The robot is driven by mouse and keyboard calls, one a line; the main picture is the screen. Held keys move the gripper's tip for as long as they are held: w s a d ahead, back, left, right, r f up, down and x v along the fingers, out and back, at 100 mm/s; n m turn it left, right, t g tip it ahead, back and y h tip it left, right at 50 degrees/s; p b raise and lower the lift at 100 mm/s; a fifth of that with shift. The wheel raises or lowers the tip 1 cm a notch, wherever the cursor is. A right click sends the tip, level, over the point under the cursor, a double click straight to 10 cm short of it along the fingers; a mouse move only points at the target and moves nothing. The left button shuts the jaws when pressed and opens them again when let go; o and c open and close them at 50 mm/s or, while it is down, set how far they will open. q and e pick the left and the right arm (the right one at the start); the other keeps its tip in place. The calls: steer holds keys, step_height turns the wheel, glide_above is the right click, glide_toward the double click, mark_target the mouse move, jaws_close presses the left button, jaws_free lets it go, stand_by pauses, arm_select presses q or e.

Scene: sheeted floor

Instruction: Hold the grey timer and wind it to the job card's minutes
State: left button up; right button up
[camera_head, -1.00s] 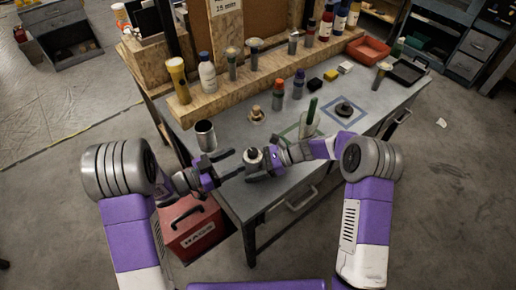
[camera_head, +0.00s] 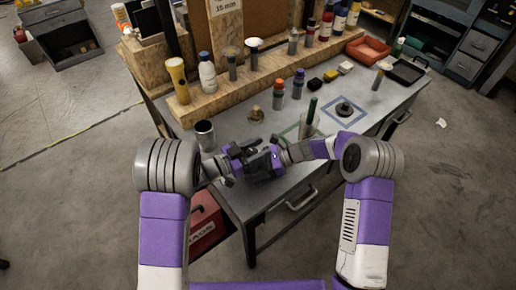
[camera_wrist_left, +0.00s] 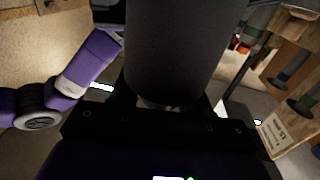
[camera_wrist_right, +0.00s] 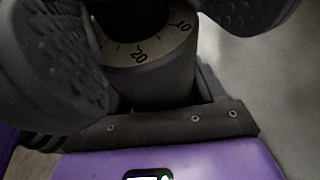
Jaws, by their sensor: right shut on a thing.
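The grey timer (camera_wrist_right: 150,85) is upright in my right gripper (camera_head: 268,162), which is shut on its body. The right wrist view shows its pale dial, with 20 and 10 readable, and its dark knob (camera_wrist_right: 138,18). The pointer cannot be made out. My left gripper (camera_head: 245,153) has its fingers apart on either side of the knob; I see no clear grip. A dark cylinder, probably part of the timer, fills the middle of the left wrist view (camera_wrist_left: 175,50). In the head view the arms mostly hide the timer. The job card (camera_head: 228,6) reads 15 min.
A metal can (camera_head: 205,135) stands close to my left gripper. A green-handled tool in a clear holder (camera_head: 309,120), a brass-coloured piece (camera_head: 256,114) and bottles (camera_head: 298,85) stand behind. A black piece (camera_head: 345,108) sits in a blue square. The table's front edge is near.

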arm_select(q)
steer(key=c, duration=0.6)
steer(key=shift+c, duration=0.2)
steer(key=shift+m+g+h, duration=0.3)
steer(key=shift+m+g, duration=0.1)
steer(key=shift+g, duration=0.1)
steer(key=m+g, duration=0.1)
steer(key=g, duration=0.1)
steer(key=m+g+h, duration=0.1)
steer(key=g, duration=0.1)
steer(key=shift+s+m, duration=0.2)
steer(key=shift+m, duration=0.1)
steer(key=shift+s+d+m+g, duration=0.1)
steer(key=shift+s+m+g, duration=0.1)
steer(key=shift+m+g, duration=1.05)
steer(key=shift+s+m+g, duration=0.15)
steer(key=shift+m+g, duration=0.5)
steer(key=shift+g, duration=1.4)
steer(key=o, duration=1)
